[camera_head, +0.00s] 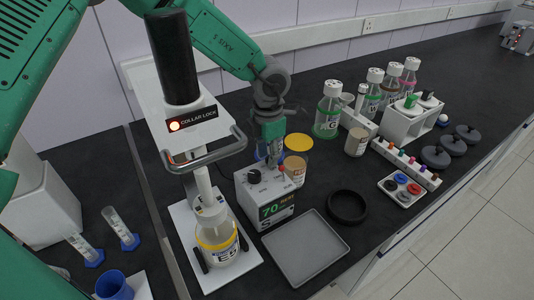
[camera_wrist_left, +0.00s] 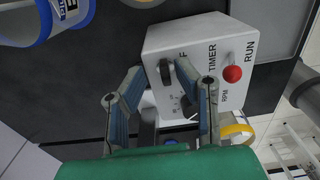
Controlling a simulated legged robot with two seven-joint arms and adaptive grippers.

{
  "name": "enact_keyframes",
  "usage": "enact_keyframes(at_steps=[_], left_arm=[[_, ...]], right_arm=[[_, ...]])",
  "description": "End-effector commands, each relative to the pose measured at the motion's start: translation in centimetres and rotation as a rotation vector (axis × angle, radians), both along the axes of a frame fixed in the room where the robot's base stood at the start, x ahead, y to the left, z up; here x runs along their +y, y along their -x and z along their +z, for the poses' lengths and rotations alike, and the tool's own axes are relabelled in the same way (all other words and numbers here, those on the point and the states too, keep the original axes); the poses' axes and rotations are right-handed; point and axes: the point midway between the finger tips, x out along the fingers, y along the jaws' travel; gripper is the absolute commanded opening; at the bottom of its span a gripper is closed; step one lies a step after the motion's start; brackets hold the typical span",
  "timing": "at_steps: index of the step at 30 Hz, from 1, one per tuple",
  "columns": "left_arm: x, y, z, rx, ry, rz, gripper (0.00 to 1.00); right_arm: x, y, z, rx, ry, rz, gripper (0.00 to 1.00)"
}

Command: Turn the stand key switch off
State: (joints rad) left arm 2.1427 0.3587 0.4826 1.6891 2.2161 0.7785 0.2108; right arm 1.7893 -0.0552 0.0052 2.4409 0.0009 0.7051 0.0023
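A white control box (camera_head: 266,198) with a green "70" display stands beside the tall white stand (camera_head: 186,120). A dark knob (camera_head: 254,176) and a red knob (camera_head: 281,169) are on its top. My left gripper (camera_head: 272,157) points down at the far edge of the box. In the left wrist view, my left gripper (camera_wrist_left: 158,70) is open, with one fingertip on each side of the dark knob (camera_wrist_left: 165,73). I cannot tell whether the fingers touch it. The lettering beside this knob is partly hidden by a finger. The red knob (camera_wrist_left: 232,73) is to the right. My right gripper is not in view.
A grey tray (camera_head: 305,249) and a black ring (camera_head: 346,207) lie in front and to the right of the box. Capped bottles (camera_head: 328,110) and cups (camera_head: 357,141) stand farther right.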

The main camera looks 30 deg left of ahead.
Motion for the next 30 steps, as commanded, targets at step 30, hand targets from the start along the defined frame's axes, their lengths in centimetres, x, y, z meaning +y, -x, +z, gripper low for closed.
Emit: enact_keyframes(at_steps=[30], left_arm=[[0.3, 0.3, 0.1, 0.009, 0.001, 0.253, 0.00]], right_arm=[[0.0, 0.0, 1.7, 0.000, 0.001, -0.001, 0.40]])
